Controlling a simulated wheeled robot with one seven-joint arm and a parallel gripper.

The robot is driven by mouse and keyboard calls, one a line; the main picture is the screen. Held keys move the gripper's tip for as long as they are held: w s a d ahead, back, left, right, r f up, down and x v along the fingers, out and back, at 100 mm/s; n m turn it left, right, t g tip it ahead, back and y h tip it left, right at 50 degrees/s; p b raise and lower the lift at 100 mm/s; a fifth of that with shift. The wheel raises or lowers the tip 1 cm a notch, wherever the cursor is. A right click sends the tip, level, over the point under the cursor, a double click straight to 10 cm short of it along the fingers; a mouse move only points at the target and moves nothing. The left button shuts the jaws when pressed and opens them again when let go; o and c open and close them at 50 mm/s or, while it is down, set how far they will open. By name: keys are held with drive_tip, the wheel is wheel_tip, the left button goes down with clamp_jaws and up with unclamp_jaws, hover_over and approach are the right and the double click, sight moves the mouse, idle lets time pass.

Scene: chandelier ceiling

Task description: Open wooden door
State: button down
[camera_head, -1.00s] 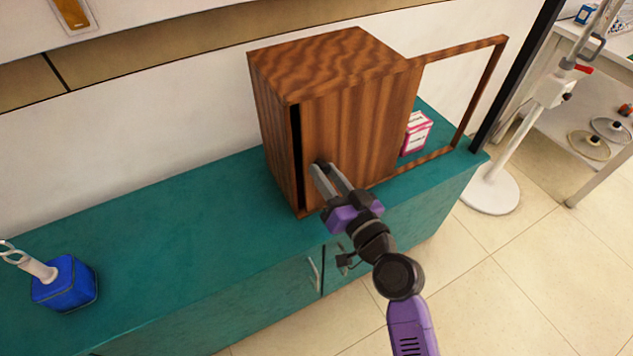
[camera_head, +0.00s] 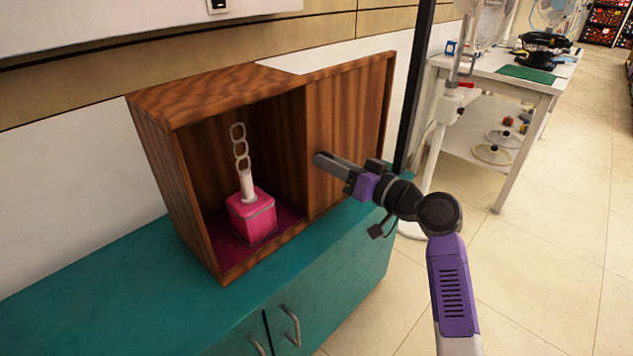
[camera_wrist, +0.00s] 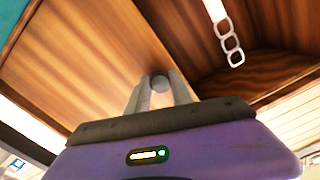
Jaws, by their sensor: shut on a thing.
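The wooden cabinet (camera_head: 165,200) stands on the teal counter, its left compartment open to view. My gripper (camera_head: 320,158) is at the door's left part, shut on the small round knob (camera_wrist: 160,83), which shows between the fingers in the wrist view. Inside the compartment stands a pink bottle (camera_head: 250,213) with a white neck and a chain-like top. The chain top also shows in the wrist view (camera_wrist: 229,42).
The teal counter (camera_head: 80,275) has clear room left of the cabinet. A dark post (camera_head: 415,90) and a white stand (camera_head: 437,150) are close to the right of the cabinet. A white table (camera_head: 500,80) with several things is farther right. The tiled floor (camera_head: 560,240) is clear.

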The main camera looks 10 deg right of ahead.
drive_tip(key=shift+w+d, duration=0.2)
drive_tip(key=shift+d, duration=0.1)
drive_tip(key=c, duration=1.1)
unclamp_jaws()
drive_tip(key=shift+s, duration=0.1)
drive_tip(key=p+v, duration=0.1)
drive_tip(key=v, duration=0.6)
drive_tip(key=shift+s+d, duration=0.15)
drive_tip(key=shift+s, duration=0.1)
